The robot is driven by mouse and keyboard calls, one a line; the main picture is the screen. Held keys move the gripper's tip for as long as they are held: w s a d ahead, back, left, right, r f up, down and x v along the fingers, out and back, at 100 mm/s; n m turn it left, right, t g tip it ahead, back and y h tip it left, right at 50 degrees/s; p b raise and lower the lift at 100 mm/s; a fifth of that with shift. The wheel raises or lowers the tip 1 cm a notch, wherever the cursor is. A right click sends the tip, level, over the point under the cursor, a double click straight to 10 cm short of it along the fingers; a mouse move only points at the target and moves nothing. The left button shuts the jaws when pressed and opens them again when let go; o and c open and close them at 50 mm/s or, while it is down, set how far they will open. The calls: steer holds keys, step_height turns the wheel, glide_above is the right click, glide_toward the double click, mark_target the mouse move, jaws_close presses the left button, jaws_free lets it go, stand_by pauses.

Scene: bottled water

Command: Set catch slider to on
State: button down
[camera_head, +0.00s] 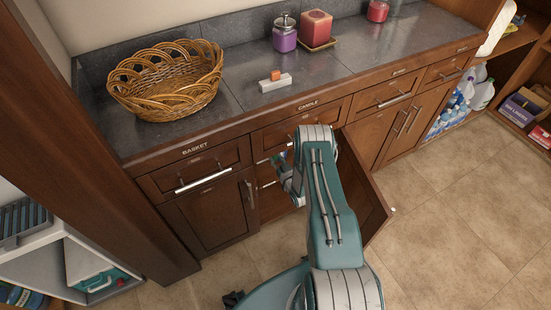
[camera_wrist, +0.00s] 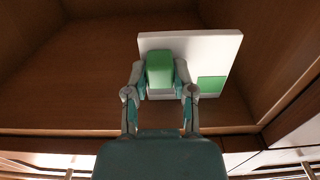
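In the wrist view a white slider plate (camera_wrist: 208,52) lies inside a wooden cabinet space. A raised green slider knob (camera_wrist: 160,60) stands at its left part, and a flat green square (camera_wrist: 211,85) marks its lower right. My gripper (camera_wrist: 160,78) has one finger on each side of the knob, and both appear to touch it. In the head view my gripper (camera_head: 284,172) reaches into the open cabinet below the counter, mostly hidden by my arm. The plate is not visible there. A small white block with an orange knob (camera_head: 275,79) sits on the counter.
An open cabinet door (camera_head: 364,190) stands right of my arm. Wooden cabinet walls enclose the plate in the wrist view. On the counter (camera_head: 245,65) are a wicker basket (camera_head: 168,82), a purple jar (camera_head: 285,37) and a red candle (camera_head: 316,27). The tiled floor (camera_head: 450,215) at right is clear.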

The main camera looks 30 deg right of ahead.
steer(key=a, duration=0.5)
steer(key=shift+a, duration=0.4)
steer(key=c, duration=0.7)
jaws_free()
steer(key=shift+o, duration=1.1)
steer(key=shift+a, duration=0.1)
steer(key=shift+s, duration=0.1)
steer(key=s, duration=1.2)
steer(key=shift+d, duration=0.2)
